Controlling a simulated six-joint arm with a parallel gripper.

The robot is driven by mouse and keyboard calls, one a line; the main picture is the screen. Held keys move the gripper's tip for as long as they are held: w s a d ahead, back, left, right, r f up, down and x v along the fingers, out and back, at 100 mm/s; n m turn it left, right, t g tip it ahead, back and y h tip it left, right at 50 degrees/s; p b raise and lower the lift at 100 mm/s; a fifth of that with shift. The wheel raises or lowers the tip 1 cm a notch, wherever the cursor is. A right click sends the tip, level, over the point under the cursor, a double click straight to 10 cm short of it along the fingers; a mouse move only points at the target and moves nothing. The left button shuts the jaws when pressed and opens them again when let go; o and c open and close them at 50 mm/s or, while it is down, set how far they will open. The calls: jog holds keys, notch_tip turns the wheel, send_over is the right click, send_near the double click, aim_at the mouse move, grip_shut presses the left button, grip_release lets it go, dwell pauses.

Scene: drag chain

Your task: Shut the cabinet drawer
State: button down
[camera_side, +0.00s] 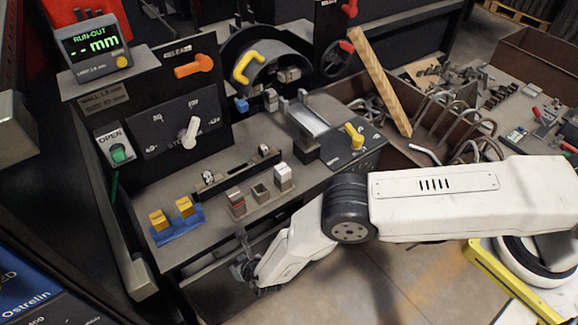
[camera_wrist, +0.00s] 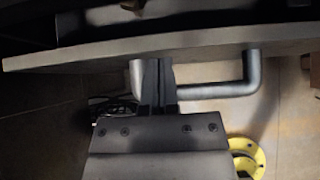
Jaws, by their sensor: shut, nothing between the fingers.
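In the wrist view a long grey panel edge (camera_wrist: 205,48), apparently the drawer front, crosses the upper part. A grey tubular bar handle (camera_wrist: 212,91) stands out from it. My gripper (camera_wrist: 160,66) is shut and empty. Its fingers reach the panel at the left part of the handle and overlap the bar; whether they touch is unclear. In the side view my gripper (camera_side: 247,268) is low at the bench's front, below the worktop. There the drawer is mostly hidden by my arm and shadow, so how far it stands out is unclear.
The worktop (camera_side: 225,165) above carries a blue tray (camera_side: 178,229) with yellow blocks, small grey blocks and a panel with a white knob (camera_side: 190,133). A brown bin (camera_side: 415,145) of bent rods is at the right. A yellow-edged thing (camera_side: 497,282) lies lower right.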

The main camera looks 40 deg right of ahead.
jog(key=shift+w, duration=1.9)
jog(key=shift+w+r, duration=0.1)
jog(key=shift+w, duration=0.45)
jog(key=shift+w+r, duration=0.1)
send_near(237, 251)
jog(key=shift+s+r, duration=0.2)
jog(key=shift+s, duration=1.6)
